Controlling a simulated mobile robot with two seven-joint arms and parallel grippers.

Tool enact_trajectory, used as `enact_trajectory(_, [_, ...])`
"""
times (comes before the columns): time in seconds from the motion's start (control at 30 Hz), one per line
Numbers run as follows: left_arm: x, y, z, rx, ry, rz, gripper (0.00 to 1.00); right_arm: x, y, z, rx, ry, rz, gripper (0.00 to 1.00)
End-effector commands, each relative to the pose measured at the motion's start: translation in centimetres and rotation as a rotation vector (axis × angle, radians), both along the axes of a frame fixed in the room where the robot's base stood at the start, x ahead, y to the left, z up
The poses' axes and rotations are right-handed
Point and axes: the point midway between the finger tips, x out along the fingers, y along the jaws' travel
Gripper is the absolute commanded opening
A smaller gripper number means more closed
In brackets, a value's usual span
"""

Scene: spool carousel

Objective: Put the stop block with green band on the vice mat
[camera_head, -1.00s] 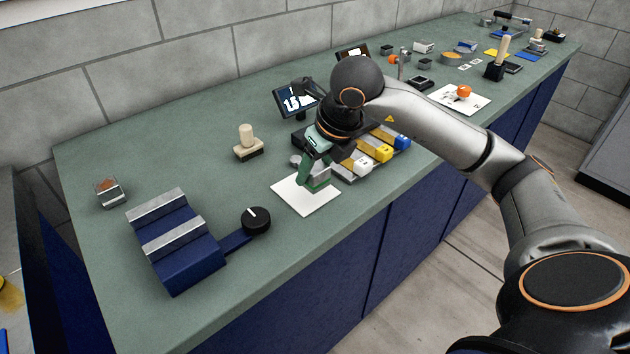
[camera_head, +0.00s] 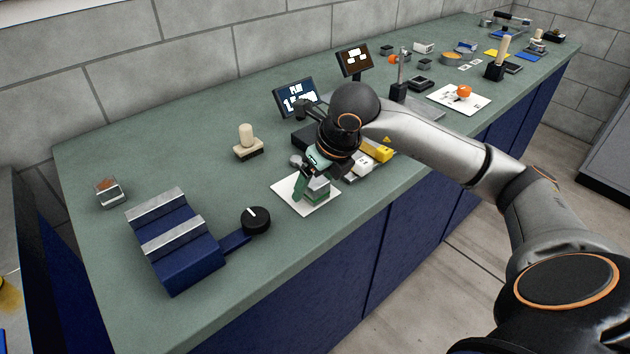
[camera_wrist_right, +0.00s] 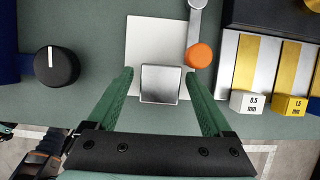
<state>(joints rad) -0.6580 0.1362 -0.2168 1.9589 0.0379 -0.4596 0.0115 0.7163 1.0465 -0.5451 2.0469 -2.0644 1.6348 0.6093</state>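The stop block with the green band (camera_head: 317,189) is a small silver block with green on its side. In the head view it appears to sit on the right part of the white square mat (camera_head: 288,196). My right gripper (camera_head: 308,188) has green fingers and is low over the mat. In the right wrist view the silver block top (camera_wrist_right: 162,84) lies between the two fingertips (camera_wrist_right: 161,76), with a visible gap on each side. The fingers look open around the block and not pressed on it. My left gripper is not in view.
A blue vice (camera_head: 172,240) with silver jaws and a black knob (camera_head: 256,220) stand left of the mat. Yellow and silver gauge pieces (camera_head: 376,151) and a screen (camera_head: 296,97) are close behind. A wooden-handled stamp (camera_head: 247,143) stands back left. An orange knob (camera_wrist_right: 198,56) is beside the right finger.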

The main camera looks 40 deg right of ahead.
Motion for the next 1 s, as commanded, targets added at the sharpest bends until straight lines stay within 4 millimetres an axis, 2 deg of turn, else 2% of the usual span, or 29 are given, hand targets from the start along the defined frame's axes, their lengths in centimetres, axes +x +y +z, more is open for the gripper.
enact_trajectory(0.23, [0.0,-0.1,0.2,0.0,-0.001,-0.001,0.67,0.0,0.0,0.1,0.0,0.0,0.0,0.85])
enact_trajectory(0.37, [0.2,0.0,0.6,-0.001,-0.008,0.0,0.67,-0.1,0.0,1.0,0.0,-0.002,0.0,0.85])
enact_trajectory(0.8, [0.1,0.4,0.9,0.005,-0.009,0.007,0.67,-3.6,-0.3,9.3,-0.001,-0.005,0.001,0.85])
enact_trajectory(1.0, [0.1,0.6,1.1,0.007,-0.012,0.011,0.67,-4.4,-0.3,11.2,0.0,-0.002,0.0,0.85])
